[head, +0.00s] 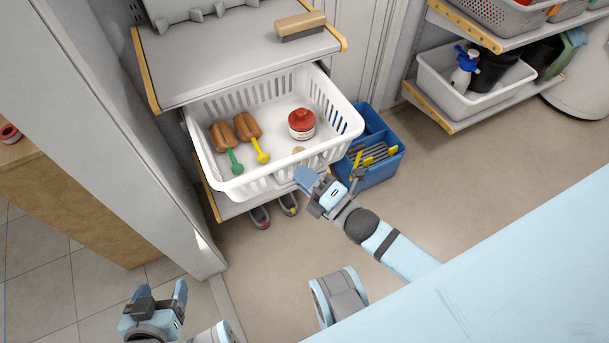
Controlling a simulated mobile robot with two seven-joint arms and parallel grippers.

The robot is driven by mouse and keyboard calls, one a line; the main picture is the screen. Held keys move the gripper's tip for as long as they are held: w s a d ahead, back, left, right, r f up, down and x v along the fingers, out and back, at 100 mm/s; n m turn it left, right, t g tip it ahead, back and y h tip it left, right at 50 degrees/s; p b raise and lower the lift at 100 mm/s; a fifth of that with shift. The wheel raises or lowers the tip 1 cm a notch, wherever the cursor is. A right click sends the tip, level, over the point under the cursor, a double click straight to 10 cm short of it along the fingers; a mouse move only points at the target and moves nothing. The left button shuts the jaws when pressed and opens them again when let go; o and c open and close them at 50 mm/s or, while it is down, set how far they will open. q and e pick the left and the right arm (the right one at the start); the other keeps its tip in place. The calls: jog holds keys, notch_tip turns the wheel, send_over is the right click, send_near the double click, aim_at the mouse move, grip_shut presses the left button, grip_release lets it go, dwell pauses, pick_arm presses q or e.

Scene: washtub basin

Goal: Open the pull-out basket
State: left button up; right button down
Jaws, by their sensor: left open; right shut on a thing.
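The pull-out basket (225,182) is white slatted plastic. It stands well out from under the grey shelf (230,58). Inside it lie two brown-bodied items (221,135) with green and yellow ends, and a red-lidded jar (302,120). My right gripper (312,183) is at the basket's front wall and is shut on its rim; the exact contact is partly hidden by the fingers. My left gripper (160,299) is open and empty, low at the lower left, well apart from the basket.
A blue crate (376,172) with grey and yellow items stands on the floor right of the basket. Shoes (260,217) lie below it. A brush (300,27) lies on the shelf above. A grey panel edge stands close on the left.

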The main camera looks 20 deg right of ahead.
pick_arm(q)
jog(key=shift+f, duration=0.15)
pick_arm(e)
jog(key=c, duration=1.2)
grip_release()
pick_arm(q)
jog(key=shift+r, duration=0.2)
pick_arm(e)
jog(key=shift+s, duration=0.1)
pick_arm(q)
jog(key=shift+a+p, duration=0.1)
jog(key=shift+p, duration=0.3)
pick_arm(e)
jog(key=v, duration=1.3)
jog(key=shift+s+d, duration=0.15)
jog(key=shift+s, duration=0.1)
